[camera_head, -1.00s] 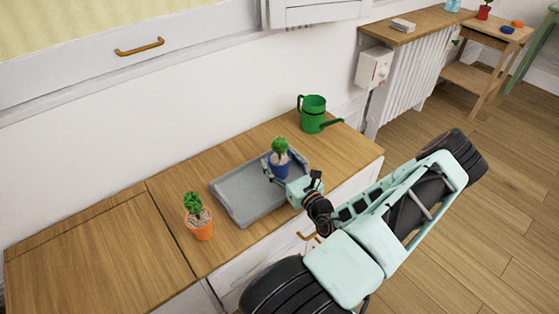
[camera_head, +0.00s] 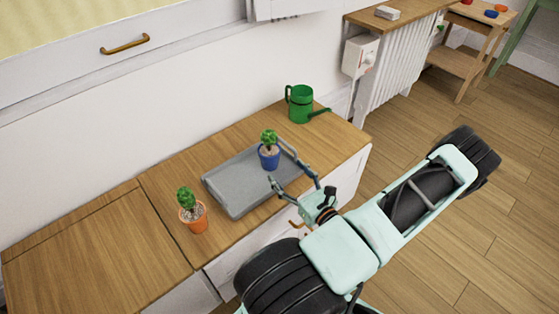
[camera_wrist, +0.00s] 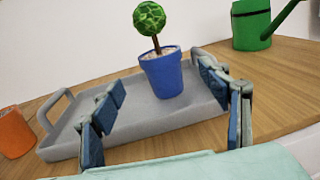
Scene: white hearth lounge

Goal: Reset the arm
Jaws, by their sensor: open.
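My gripper (camera_head: 294,181) is open and empty at the front edge of the grey tray (camera_head: 232,193), with its fingers apart. A blue pot with a small round green plant (camera_head: 269,156) stands upright on the right part of the tray. In the wrist view the blue pot (camera_wrist: 162,76) sits beyond and between my open fingers (camera_wrist: 168,115), apart from them. The grey tray (camera_wrist: 140,118) lies under and around it.
An orange pot with a plant (camera_head: 193,217) stands left of the tray on the wooden cabinet top (camera_head: 100,250). A green watering can (camera_head: 300,104) stands at the back right. A radiator (camera_head: 388,75) and a small wooden table (camera_head: 462,62) are farther right.

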